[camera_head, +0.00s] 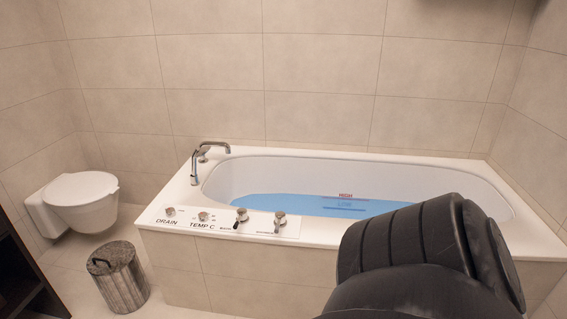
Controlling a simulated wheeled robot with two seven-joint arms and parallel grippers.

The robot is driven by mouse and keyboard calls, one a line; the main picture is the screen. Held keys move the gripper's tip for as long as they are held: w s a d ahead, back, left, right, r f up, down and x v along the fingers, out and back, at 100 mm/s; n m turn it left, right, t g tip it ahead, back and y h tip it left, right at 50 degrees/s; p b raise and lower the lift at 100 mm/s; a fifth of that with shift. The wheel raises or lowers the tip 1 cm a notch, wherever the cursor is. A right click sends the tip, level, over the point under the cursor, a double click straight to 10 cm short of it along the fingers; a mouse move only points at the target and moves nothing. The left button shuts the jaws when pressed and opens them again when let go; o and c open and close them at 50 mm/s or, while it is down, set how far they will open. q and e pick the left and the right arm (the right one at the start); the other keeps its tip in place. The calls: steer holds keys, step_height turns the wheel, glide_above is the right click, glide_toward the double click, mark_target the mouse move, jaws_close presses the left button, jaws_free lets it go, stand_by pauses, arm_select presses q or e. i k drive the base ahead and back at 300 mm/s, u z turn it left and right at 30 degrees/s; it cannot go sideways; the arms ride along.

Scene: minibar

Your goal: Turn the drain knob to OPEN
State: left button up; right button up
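The drain knob (170,212) is a small round metal knob at the left end of the white control panel (225,224) on the tub's front rim. The word DRAIN is printed below it; the knob's exact setting is too small to read. A temperature knob (203,216) sits to its right above TEMP C, followed by two metal tap handles (241,217) and (280,220). The bathtub (400,157) holds blue water (300,205), with HIGH and LOW marks on its inner wall. Neither gripper is in view. A dark part of my own body covers the lower right.
A metal faucet (207,150) stands at the tub's back left corner. A white toilet (83,195) hangs on the left wall. Dark shelving (22,270) is at the lower left.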

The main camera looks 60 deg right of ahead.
mark_target(170, 211)
steer(key=z, duration=2.3)
steer(key=k, duration=0.25)
steer(key=u, duration=2.2)
steer(key=i, duration=1.1)
steer(key=z, duration=0.35)
steer(key=i, duration=1)
steer(key=z, duration=1.35)
steer(key=i, duration=0.7)
steer(key=z, duration=0.05)
